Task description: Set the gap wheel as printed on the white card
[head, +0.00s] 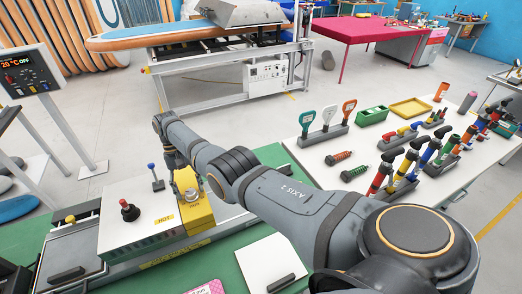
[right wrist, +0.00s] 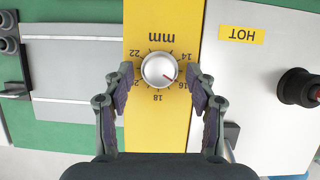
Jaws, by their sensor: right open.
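The gap wheel (right wrist: 159,70) is a round silver knob on a yellow panel (right wrist: 160,20) with a millimetre scale, upside down in the right wrist view. Its red mark points at about 16. It also shows on the yellow block in the head view (head: 192,195). My right gripper (right wrist: 161,76) is open, one finger on each side of the wheel, with a visible gap to it on both sides. A pink-edged white card (head: 207,288) is cut off at the bottom of the head view; only a bit of print shows, seemingly ending in "mm". My left gripper is not in view.
Beside the yellow block are a white housing labelled HOT (head: 135,222), a red-topped black knob (head: 130,211) and a blue-topped lever (head: 155,178). A white panel with a black handle (head: 265,255) lies nearer. A white table (head: 345,205) with tools and pumps stands right.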

